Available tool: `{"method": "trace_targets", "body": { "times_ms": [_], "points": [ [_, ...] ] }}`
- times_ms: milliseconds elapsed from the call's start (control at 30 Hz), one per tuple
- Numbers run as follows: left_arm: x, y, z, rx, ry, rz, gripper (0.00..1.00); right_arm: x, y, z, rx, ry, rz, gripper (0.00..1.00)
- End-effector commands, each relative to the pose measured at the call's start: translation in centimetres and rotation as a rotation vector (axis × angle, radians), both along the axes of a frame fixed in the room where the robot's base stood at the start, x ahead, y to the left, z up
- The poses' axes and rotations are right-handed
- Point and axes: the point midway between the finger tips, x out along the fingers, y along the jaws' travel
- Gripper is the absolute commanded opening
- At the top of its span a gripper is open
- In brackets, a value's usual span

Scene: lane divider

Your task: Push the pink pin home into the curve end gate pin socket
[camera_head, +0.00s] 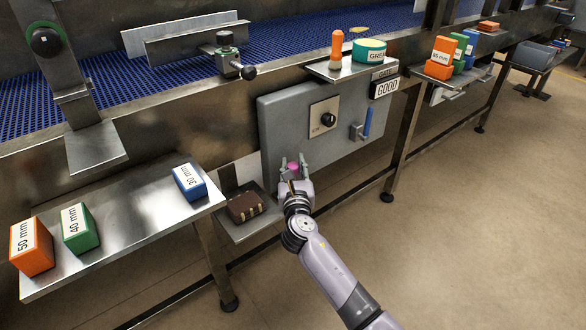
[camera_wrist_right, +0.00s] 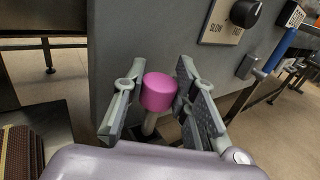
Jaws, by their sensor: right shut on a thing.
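The pink pin (camera_head: 293,167) is at the lower edge of the grey control panel, between the fingers of my right gripper (camera_head: 293,170). In the right wrist view the pin's pink round head (camera_wrist_right: 158,92) sits between the two grey fingers (camera_wrist_right: 158,100), with a pale shank below it. My right gripper is shut on the pin. The curve end gate pin socket cannot be made out; I cannot tell how deep the pin sits. My left gripper is not in view.
The grey panel (camera_head: 285,120) stands close behind the gripper, with a black knob (camera_head: 327,119) and a blue handle (camera_head: 367,122). A small shelf with a brown block (camera_head: 245,207) is just left. A steel table (camera_head: 140,215) holds labelled blocks. The floor at right is clear.

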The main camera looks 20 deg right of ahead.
Motion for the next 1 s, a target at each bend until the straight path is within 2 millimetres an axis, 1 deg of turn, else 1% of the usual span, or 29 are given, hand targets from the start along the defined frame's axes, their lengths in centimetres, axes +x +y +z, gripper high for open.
{"method": "trace_targets", "body": {
  "times_ms": [33, 367, 400, 467, 567, 700, 800, 900, 1000],
  "points": [
    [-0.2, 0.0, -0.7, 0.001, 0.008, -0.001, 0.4, 0.0, 0.0, 0.8, 0.0, -0.002, 0.001, 0.0],
    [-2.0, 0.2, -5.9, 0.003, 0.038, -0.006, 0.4, 0.0, 0.0, 3.9, 0.0, -0.002, 0.001, 0.0],
    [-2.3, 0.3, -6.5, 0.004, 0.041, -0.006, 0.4, -1.1, -0.5, 3.4, -0.002, 0.004, -0.001, 0.0],
    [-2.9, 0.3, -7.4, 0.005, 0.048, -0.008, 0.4, -2.4, -0.9, 3.4, -0.002, 0.003, -0.001, 0.0],
    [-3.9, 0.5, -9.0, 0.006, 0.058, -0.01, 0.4, -5.1, -1.9, 3.4, -0.004, 0.003, 0.0, 0.0],
    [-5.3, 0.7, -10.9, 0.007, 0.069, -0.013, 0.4, -9.3, -3.4, 3.4, -0.004, 0.004, 0.001, 0.0],
    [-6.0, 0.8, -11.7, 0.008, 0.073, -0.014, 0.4, -12.1, -4.4, 3.3, -0.003, 0.005, 0.001, 0.0],
    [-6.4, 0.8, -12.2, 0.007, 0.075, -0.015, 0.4, -14.4, -5.2, 3.2, -0.002, 0.005, 0.0, 0.0],
    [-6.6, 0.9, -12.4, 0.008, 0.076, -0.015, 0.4, -16.2, -5.8, 3.3, -0.002, 0.003, 0.001, 0.0]
  ]
}}
